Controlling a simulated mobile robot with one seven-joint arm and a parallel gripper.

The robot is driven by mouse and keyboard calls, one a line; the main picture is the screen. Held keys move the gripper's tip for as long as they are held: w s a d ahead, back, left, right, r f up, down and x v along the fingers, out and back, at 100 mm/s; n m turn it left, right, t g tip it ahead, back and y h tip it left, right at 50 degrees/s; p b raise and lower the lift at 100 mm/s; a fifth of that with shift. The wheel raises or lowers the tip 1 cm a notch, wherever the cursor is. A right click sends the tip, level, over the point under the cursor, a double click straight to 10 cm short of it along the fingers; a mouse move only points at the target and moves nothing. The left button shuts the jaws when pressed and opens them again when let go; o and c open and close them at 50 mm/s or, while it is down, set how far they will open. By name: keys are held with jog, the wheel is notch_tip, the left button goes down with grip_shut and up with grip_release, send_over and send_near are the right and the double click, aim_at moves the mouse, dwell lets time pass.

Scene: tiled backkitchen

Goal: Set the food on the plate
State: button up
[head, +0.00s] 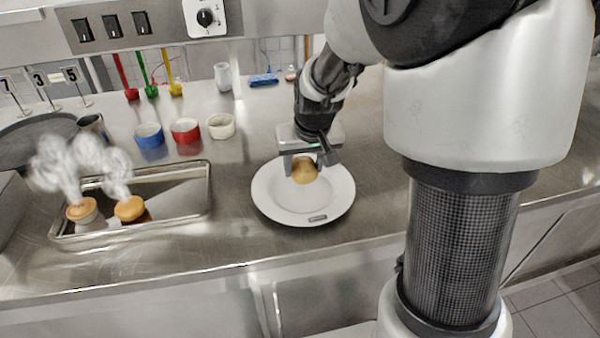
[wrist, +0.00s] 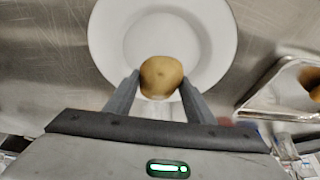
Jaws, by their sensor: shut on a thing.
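My gripper (head: 303,163) is shut on a round golden-brown food piece (head: 305,171), which looks like a small bun or muffin. In the wrist view the food piece (wrist: 161,77) sits between the two grey fingers. The white round plate (head: 270,195) lies on the steel counter, and the held piece is over it in both views. I cannot tell whether the food touches the plate. In the wrist view the plate (wrist: 112,40) is beyond the fingertips. Two more brown-topped food pieces, a left one (head: 81,210) and a right one (head: 129,208), are in the metal tray (head: 205,190), with white steam above them.
Blue (head: 150,135), red (head: 186,131) and cream (head: 221,126) small bowls stand behind the tray. A dark round pan (head: 35,140) is at the far left. Colored utensils and a grey cup (head: 223,77) stand at the back. The counter between tray and plate is clear.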

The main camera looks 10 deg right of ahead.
jog(key=shift+f+b, duration=0.4)
jog(key=shift+f, duration=1.9)
jog(key=shift+f, duration=0.2)
jog(key=o, duration=1.1)
